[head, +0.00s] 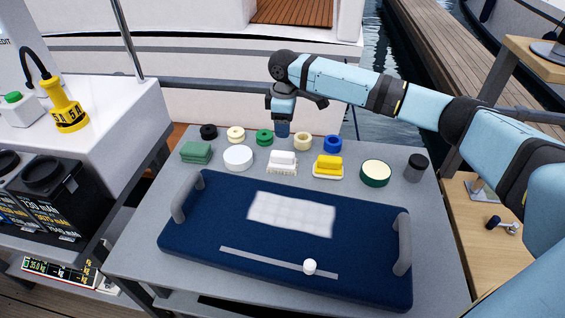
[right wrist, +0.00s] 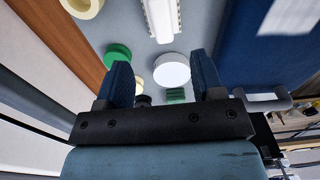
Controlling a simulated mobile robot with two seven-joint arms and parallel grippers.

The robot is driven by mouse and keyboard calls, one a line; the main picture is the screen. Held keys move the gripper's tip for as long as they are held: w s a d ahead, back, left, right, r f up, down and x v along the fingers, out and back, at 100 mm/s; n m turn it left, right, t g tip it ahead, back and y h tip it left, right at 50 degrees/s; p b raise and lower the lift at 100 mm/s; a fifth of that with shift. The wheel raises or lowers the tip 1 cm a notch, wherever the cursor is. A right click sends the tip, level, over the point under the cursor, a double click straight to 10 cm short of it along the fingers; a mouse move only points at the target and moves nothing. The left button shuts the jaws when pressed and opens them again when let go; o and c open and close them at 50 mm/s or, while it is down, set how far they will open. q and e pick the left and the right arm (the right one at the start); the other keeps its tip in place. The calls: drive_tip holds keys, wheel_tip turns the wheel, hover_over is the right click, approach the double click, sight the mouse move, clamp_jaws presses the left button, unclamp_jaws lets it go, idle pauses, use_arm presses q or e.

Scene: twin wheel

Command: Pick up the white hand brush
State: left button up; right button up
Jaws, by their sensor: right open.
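The white hand brush (head: 282,160) lies on the grey table in the head view, with its bristles toward the front. In the right wrist view the brush (right wrist: 161,18) is at the top edge and partly cut off. My right gripper (head: 283,130) is just behind the brush, above the back row of rolls, and apart from it. Its two blue fingers are open in the right wrist view (right wrist: 163,75), with nothing held between them. My left gripper is in neither view.
A white round tub (head: 238,157) is left of the brush and a yellow sponge (head: 328,165) is right of it. Several rolls, including a green one (head: 264,137), stand behind. A dark blue padded mat (head: 200,222) with grey handles (head: 402,245) lies in front.

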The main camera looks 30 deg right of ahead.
sight(283, 153)
drive_tip(key=f, duration=1.1)
drive_tip(key=shift+a+f, duration=0.2)
drive_tip(key=shift+f, duration=0.2)
drive_tip(key=c, duration=1)
drive_tip(key=shift+r, duration=0.1)
wheel_tip(283, 153, up, 20)
drive_tip(key=shift+o, duration=0.4)
